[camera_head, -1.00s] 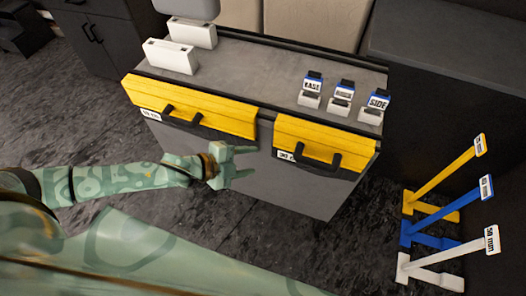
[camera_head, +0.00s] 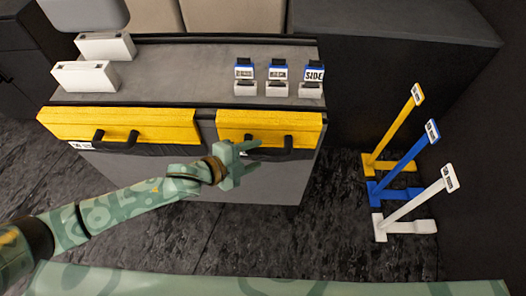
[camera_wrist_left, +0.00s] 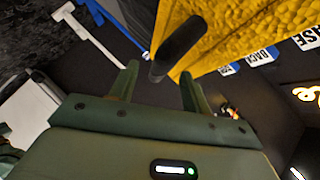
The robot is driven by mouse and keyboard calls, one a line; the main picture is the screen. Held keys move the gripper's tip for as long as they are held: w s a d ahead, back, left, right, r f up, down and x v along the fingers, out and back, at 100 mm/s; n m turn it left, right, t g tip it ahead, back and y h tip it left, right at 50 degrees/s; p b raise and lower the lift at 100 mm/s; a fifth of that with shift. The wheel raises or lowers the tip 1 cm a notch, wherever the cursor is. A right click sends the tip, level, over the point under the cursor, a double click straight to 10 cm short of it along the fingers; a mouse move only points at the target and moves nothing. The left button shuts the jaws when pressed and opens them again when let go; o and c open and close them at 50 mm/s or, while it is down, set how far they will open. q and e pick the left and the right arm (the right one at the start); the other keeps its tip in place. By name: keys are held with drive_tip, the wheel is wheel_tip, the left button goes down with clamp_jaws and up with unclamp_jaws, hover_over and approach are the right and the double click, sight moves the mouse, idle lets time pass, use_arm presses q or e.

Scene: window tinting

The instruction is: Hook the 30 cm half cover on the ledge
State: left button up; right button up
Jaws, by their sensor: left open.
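The shorter yellow half cover (camera_head: 290,122) lies along the front edge of the grey-topped cabinet, at its right end. A black handle (camera_head: 284,152) is on its front; its small label is hidden behind my gripper now. My left gripper (camera_head: 250,155) is open at the left part of this handle. In the left wrist view, my left gripper (camera_wrist_left: 160,88) has its fingers spread, with the black handle (camera_wrist_left: 180,45) at or just beyond the gap between the tips. I cannot tell whether they touch. The yellow cover (camera_wrist_left: 225,30) fills the top there. My right gripper is out of view.
A longer yellow cover (camera_head: 150,123) with its own handle is to the left. White blocks (camera_head: 85,75) and small tagged holders (camera_head: 278,80) stand on the cabinet top (camera_head: 190,70). Yellow, blue (camera_head: 400,165) and white tagged stands are on the floor at right.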

sight(263, 150)
use_arm(q)
drive_tip(key=b+x, duration=0.1)
drive_tip(key=x, duration=0.3)
clamp_jaws()
drive_tip(key=shift+r+p, duration=1.4)
drive_tip(key=shift+r, duration=0.1)
drive_tip(key=shift+s, duration=0.1)
drive_tip(key=shift+s+p, duration=1.1)
drive_tip(key=shift+s, duration=0.7)
drive_tip(key=shift+s+p, duration=0.9)
drive_tip(key=shift+s, duration=1.2)
